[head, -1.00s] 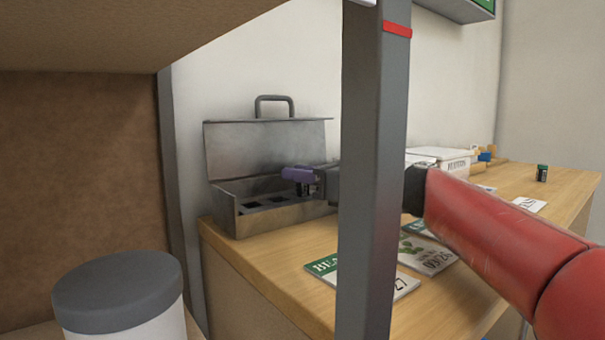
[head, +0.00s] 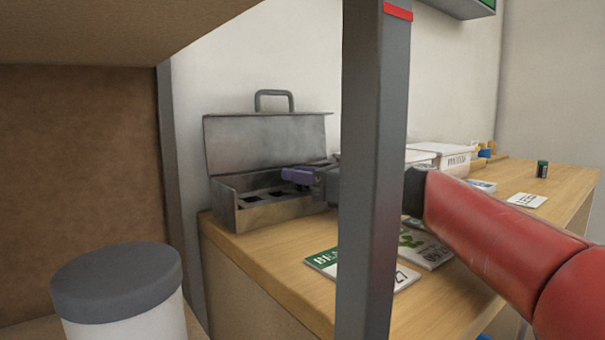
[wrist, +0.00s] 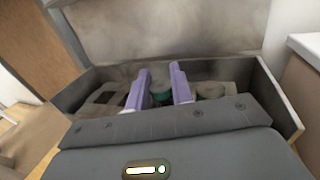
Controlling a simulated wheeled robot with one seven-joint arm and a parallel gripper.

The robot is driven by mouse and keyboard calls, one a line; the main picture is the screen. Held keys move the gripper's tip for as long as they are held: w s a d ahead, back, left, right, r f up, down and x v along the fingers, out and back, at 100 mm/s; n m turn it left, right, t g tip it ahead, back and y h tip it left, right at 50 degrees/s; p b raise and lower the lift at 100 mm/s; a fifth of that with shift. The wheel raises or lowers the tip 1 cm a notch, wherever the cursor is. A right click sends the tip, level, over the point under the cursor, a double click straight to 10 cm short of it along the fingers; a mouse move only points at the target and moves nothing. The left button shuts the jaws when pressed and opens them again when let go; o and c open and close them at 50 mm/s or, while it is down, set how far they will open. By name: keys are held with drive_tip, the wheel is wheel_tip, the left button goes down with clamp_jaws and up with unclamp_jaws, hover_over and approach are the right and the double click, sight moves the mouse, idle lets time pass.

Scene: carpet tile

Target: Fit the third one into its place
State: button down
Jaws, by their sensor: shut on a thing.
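The grey metal box (head: 268,217) stands open on the wooden counter, its lid raised at the back. Inside is an insert with dark square openings (head: 248,199). My gripper (head: 300,175), with purple fingers, reaches into the right part of the box from the right. In the wrist view the two fingers (wrist: 160,82) are shut on a small green-topped cylinder (wrist: 162,97). The cylinder's lower part is hidden, so I cannot tell how deep it sits in an opening. Left of it an opening (wrist: 103,98) looks empty. Right of it is a pale round shape (wrist: 212,90), unclear.
A similar dark green cylinder (head: 542,169) stands at the counter's far right. Cards (head: 407,277) lie in front of the box, and a white box (head: 440,158) stands behind my arm. A grey upright post (head: 372,200) hides part of my arm. A grey-lidded jar (head: 117,290) is at the near left.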

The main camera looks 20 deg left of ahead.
drive_tip(key=shift+f, duration=0.1)
drive_tip(key=c, duration=1.1)
unclamp_jaws()
drive_tip(key=shift+c, duration=0.2)
